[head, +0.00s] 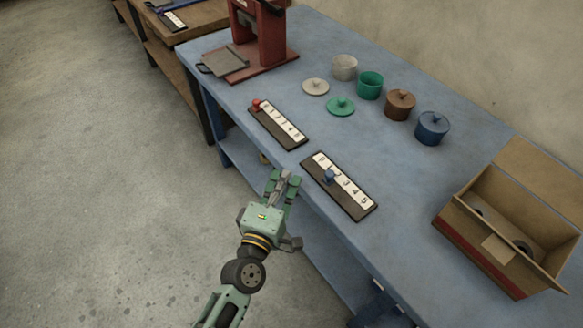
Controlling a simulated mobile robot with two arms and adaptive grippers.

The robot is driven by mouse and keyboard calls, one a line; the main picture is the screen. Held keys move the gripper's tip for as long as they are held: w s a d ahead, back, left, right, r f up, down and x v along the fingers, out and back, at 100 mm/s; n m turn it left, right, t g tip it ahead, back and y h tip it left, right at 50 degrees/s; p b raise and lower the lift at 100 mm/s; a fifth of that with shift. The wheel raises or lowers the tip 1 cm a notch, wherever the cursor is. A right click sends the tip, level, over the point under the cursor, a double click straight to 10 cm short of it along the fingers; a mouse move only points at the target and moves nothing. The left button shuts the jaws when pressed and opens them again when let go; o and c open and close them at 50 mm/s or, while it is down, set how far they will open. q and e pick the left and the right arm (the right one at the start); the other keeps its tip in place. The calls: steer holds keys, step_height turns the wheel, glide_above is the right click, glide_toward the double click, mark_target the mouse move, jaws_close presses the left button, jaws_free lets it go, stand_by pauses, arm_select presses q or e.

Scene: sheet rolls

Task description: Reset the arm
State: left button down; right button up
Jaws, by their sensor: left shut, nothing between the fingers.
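My left gripper (284,182) is shut and empty. It hangs in front of the long side of the blue table (330,130), apart from the things on it, close to two numbered slider boards. The nearer board (352,206) has a white strip with numbers and a blue knob (328,177). The other board (287,132) has a similar strip and a red knob (257,104) at its far left end. My right gripper does not show.
A red press (271,45) stands at the table's far end. White, green, brown and blue (432,128) pots stand along the back, two with lids lying beside them. An open cardboard box (480,255) is at the right. Open floor (90,190) lies left.

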arm_select(q)
steer(key=shift+d+v, duration=0.15)
steer(key=shift+v, duration=1)
steer(key=shift+d+v, duration=0.15)
steer(key=shift+v, duration=1)
steer(key=s+a+f+m+g+y, duration=0.1)
steer(key=s+a+f+m+g, duration=0.25)
steer(key=f, duration=0.85)
steer(key=s+a+f+m+g+y, duration=0.1)
steer(key=s+a+f+m+g, duration=0.3)
steer(key=f, duration=0.7)
steer(key=s+f+m+g+y, duration=0.1)
steer(key=s+f+m, duration=0.3)
steer(key=f, duration=0.8)
steer(key=s+a+f+m+g+y, duration=0.1)
steer(key=s+a+f, duration=0.3)
steer(key=s, duration=0.5)
steer(key=s+a+f+m+g+y, duration=0.1)
steer(key=s+a+f+g, duration=0.3)
steer(key=s, duration=0.5)
steer(key=s+a+f+m+g+y, duration=0.1)
steer(key=s+a+f+m+g, duration=0.1)
steer(key=s+a+f, duration=0.3)
steer(key=s+f+m, duration=0.1)
steer(key=s+f, duration=0.1)
steer(key=s, duration=0.2)
steer(key=shift+a, duration=0.15)
steer(key=shift+g, duration=0.25)
